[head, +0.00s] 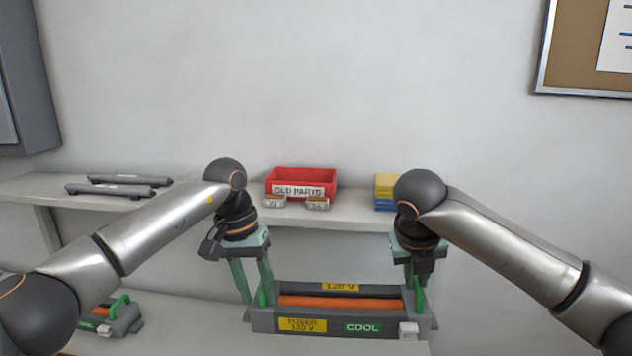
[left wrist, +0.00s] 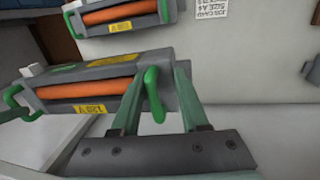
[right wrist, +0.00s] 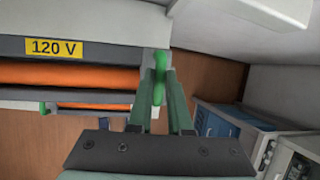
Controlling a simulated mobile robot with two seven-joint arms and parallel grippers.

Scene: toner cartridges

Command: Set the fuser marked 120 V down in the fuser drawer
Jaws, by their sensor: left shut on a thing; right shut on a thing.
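The fuser marked 120 V (head: 335,325) is a grey unit with an orange roller, yellow 120 V labels and a green COOL label. It hangs level between my two grippers in the head view. My left gripper (head: 256,290) is shut on its left green handle, which shows between the fingers in the left wrist view (left wrist: 153,97). My right gripper (head: 413,286) is shut on its right green handle, seen in the right wrist view (right wrist: 158,85). I cannot make out the fuser drawer in any view.
A similar fuser (head: 108,317) with a green handle sits at the lower left. A wall shelf (head: 350,212) behind carries a red OLD PARTS bin (head: 300,180), dark cartridges (head: 118,189) and yellow and blue boxes (head: 385,190). Cabinets (right wrist: 222,135) stand right in the right wrist view.

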